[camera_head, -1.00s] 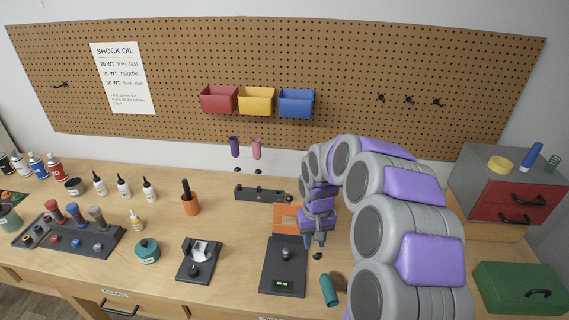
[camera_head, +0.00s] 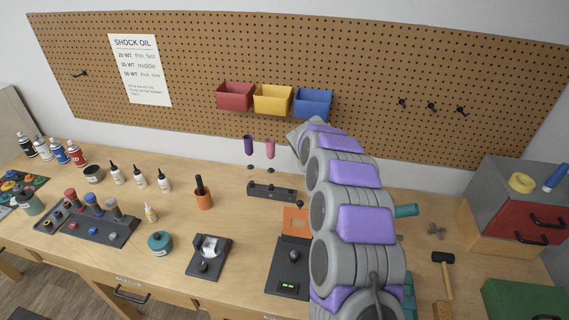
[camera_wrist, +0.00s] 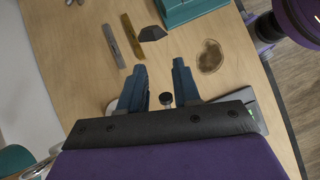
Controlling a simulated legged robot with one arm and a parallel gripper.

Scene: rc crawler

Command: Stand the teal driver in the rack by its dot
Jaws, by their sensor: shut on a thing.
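The dark rack (camera_head: 272,191) lies at the back of the bench in the head view; its dots are too small to tell. A purple driver (camera_head: 248,145) and a pink driver (camera_head: 270,148) stand upright above it in the picture. A teal handle (camera_head: 406,210), seemingly the teal driver's, sticks out sideways right of my arm; the rest is hidden. My gripper is hidden in the head view. In the wrist view my gripper (camera_wrist: 161,78) has its blue fingers a little apart, with a small dark round end (camera_wrist: 167,98) between them. The grip itself is not clearly visible.
An orange block (camera_head: 296,222) and a dark device with a green display (camera_head: 289,270) sit left of my arm. An orange cup (camera_head: 203,195) holds a dark tool.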

